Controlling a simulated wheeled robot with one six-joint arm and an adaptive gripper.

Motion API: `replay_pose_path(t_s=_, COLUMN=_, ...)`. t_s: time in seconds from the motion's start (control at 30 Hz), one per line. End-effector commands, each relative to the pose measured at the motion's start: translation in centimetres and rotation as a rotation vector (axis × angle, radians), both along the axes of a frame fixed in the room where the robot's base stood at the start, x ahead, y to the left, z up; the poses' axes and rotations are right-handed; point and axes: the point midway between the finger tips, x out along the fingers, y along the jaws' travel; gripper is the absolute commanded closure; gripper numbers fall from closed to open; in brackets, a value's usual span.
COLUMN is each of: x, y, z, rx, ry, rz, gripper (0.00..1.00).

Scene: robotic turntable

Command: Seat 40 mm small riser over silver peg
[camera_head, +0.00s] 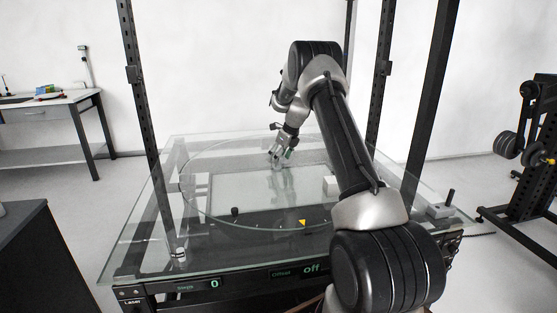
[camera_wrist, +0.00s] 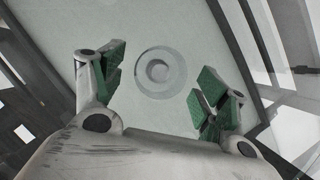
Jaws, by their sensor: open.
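My gripper (camera_head: 282,157) hangs low over the round glass turntable (camera_head: 195,207), tilted downward. In the wrist view its green-padded fingers (camera_wrist: 160,84) are spread wide with nothing clamped between them. A pale grey round piece (camera_wrist: 160,73) with a wide rim and a smaller raised ring at its centre shows between and beyond the fingertips, apart from both. It looks like the small riser seen from above; whether the silver peg is inside it I cannot tell. In the head view this spot is small and blurred by glass reflections.
A small white block (camera_head: 331,186) stands right of the gripper. A black knob (camera_head: 235,211) and a yellow marker (camera_head: 302,222) are near the front. Dark frame posts (camera_head: 145,100) rise around the glass table. A control box (camera_head: 440,210) sits at the right corner.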

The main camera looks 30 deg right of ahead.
Motion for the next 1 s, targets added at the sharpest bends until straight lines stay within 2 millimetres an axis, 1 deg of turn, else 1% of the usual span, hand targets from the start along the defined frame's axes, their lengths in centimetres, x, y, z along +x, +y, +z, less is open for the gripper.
replay_pose_path(t_s=0.03, x=-0.3, y=-0.2, z=1.0, rx=-0.001, ry=-0.004, rz=-0.001, gripper=0.26)
replay_pose_path(t_s=0.3, x=-2.3, y=-1.2, z=6.6, rx=0.0, ry=-0.004, rz=-0.001, gripper=0.26)
replay_pose_path(t_s=0.4, x=-3.0, y=-1.5, z=8.1, rx=-0.001, ry=-0.003, rz=-0.001, gripper=0.26)
replay_pose_path(t_s=0.5, x=-3.4, y=-1.7, z=9.2, rx=-0.001, ry=-0.003, rz=-0.001, gripper=0.26)
replay_pose_path(t_s=0.63, x=-3.7, y=-1.8, z=9.8, rx=-0.001, ry=0.0, rz=0.0, gripper=0.26)
replay_pose_path(t_s=1.0, x=-3.7, y=-1.8, z=9.9, rx=-0.001, ry=0.0, rz=0.0, gripper=0.26)
